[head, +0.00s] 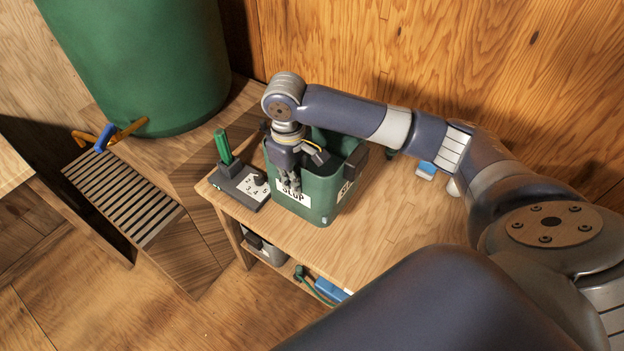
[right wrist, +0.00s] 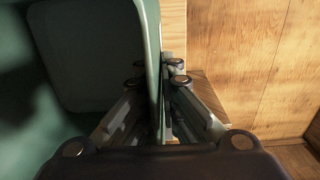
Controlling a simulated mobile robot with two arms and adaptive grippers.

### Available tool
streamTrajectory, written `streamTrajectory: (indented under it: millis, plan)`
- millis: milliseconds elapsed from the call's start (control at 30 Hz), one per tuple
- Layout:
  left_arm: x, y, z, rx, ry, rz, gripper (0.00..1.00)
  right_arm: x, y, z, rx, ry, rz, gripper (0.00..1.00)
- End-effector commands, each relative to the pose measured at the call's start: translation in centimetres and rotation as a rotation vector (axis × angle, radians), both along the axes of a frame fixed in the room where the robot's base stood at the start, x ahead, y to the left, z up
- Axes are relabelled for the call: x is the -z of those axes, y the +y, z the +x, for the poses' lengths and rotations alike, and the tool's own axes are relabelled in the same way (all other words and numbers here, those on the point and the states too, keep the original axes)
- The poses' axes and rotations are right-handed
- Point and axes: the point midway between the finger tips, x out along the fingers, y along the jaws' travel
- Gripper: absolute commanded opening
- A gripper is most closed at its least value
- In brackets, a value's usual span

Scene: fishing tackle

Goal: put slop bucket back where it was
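The green slop bucket (head: 316,207), with white SLOP labels, stands upright on the small wooden table (head: 375,235). My right gripper (head: 289,186) reaches down over its near left rim. One finger is inside the bucket and the other outside. In the right wrist view the fingers of my right gripper (right wrist: 160,80) close in on both faces of the bucket wall (right wrist: 154,45), shut on it. The bucket's inside looks empty where it shows; part is hidden by my arm. My left gripper is not in view.
A dark device with a green handle and a numbered plate (head: 254,187) sits just left of the bucket. A large green barrel (head: 145,60) stands at the back left above a slatted grate (head: 125,195). The table top right of the bucket is mostly clear, with a blue-and-white item (head: 427,169).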

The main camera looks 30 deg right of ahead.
Motion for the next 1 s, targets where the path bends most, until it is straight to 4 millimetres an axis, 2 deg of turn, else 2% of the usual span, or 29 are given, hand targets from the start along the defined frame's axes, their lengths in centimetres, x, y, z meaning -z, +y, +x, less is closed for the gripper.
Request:
streamTrajectory:
  millis: [133, 400, 633, 833, 1000]
  plan:
    - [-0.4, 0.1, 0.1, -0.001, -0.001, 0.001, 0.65, 0.9, 0.0, 0.1, 0.001, -0.001, -0.001, 0.0]
    - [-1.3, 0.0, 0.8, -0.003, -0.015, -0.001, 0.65, 5.0, -0.1, 0.1, 0.001, -0.004, -0.002, 0.0]
    - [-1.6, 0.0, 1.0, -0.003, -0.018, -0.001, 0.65, 6.7, 0.0, 0.1, 0.0, -0.005, -0.002, 0.0]
    - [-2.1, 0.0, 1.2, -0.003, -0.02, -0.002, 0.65, 9.0, 0.0, 0.1, 0.001, -0.004, -0.002, 0.0]
    - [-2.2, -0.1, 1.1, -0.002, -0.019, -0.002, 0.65, 9.7, 0.0, 0.2, 0.0, -0.007, -0.002, 0.0]
